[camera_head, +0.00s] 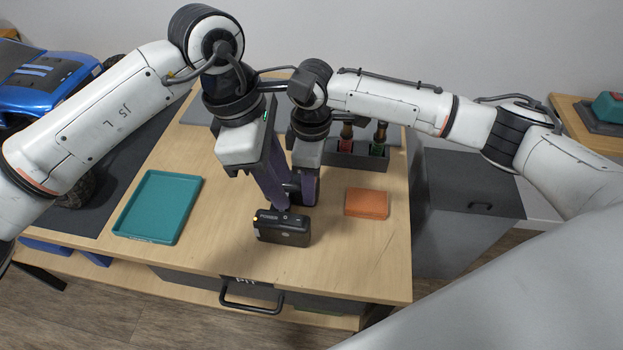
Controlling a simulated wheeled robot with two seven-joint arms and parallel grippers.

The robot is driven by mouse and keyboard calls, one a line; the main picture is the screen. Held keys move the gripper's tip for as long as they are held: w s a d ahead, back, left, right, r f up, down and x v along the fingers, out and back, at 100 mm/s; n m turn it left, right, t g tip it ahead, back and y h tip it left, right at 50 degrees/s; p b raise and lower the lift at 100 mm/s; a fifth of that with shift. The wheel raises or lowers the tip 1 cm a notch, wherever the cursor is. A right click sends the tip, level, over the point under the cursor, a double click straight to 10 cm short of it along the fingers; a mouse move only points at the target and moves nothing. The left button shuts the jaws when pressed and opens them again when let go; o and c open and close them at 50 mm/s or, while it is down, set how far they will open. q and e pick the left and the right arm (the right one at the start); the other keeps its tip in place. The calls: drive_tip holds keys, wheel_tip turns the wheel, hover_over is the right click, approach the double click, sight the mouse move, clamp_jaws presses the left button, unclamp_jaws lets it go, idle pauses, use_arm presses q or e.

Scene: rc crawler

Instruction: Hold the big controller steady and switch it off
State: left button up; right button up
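The big controller (282,234) is a black box with a white POWER label and a small lit amber spot on its top left. It stands on the wooden bench top. My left gripper (279,207) points down with its dark purple fingers together, tips at the controller's top back edge. Whether they touch it cannot be told. My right gripper (303,203) also points down, just right of the left one and behind the controller. Its fingers overlap a dark shape and the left gripper, so its opening and any contact are hidden.
A teal tray (125,232) lies left on the bench (345,265). An orange block (366,204) lies right of the controller. A dark rack (343,158) with red and green drivers stands behind. A blue crawler (45,82) is at far left. The bench front is clear.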

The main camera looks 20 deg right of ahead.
use_arm(q)
drive_tip(key=shift+r+m, duration=0.15)
drive_tip(key=shift+m, duration=0.15)
drive_tip(key=c, duration=0.7)
drive_tip(key=shift+s+r+m+t, duration=0.15)
drive_tip(key=shift+r+m+t, duration=0.15)
drive_tip(key=shift+m, duration=0.4)
clamp_jaws()
drive_tip(key=s+r+m+t, duration=0.1)
drive_tip(key=m, duration=0.4)
drive_tip(key=s+r+m+t, duration=0.1)
drive_tip(key=r+m, duration=0.1)
drive_tip(key=m, duration=0.4)
drive_tip(key=s+r+m+t+y, duration=0.1)
drive_tip(key=m, duration=0.5)
drive_tip(key=shift+a+r, duration=0.35)
